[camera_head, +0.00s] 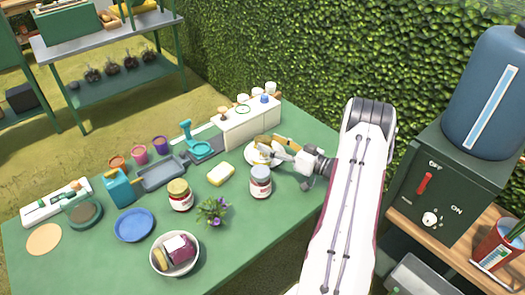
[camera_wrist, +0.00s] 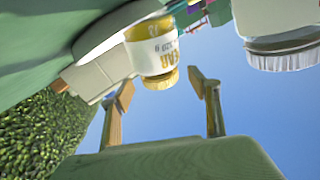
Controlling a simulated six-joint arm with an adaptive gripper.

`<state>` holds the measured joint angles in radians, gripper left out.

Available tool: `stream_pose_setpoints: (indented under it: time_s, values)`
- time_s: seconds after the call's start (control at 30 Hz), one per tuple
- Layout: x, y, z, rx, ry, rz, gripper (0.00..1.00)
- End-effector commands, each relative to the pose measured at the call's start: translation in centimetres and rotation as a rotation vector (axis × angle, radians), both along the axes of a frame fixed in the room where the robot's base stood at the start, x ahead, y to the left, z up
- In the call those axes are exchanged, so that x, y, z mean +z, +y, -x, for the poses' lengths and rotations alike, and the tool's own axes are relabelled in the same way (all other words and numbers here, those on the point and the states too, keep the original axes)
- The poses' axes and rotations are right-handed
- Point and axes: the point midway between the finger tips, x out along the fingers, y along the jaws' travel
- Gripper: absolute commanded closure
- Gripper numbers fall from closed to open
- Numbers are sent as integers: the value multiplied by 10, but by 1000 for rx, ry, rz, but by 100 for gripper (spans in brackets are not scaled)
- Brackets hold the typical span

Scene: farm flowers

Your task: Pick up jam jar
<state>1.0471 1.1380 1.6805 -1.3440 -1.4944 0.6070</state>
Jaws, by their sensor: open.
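Two jars stand on the green table. One jar with a gold lid (camera_head: 180,194) and red contents is near the table's middle. The other jar, with a grey lid (camera_head: 260,182), stands to its right, closer to my gripper (camera_head: 272,153). My gripper is open and empty, just behind and above the grey-lidded jar, over a white plate (camera_head: 258,158). The grey-lidded jar (camera_wrist: 283,25) shows at the top right, cut off by the frame.
A potted purple flower (camera_head: 212,211) stands in front of the jars. A yellow sponge-like block (camera_head: 220,174) lies behind, between them. A bowl (camera_head: 174,254), a blue plate (camera_head: 133,225) and a grey tray (camera_head: 162,173) lie further left. A hedge borders the table's back.

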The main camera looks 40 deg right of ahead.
Motion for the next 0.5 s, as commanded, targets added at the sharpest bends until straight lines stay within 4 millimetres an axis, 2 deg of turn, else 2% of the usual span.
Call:
stream_pose_setpoints:
  time_s: [0.23, 0.5]
  values:
    - [0, 8, -26, 1, -1, 1, 39]
    - [0, 9, -32, -1, 0, 0, 39]
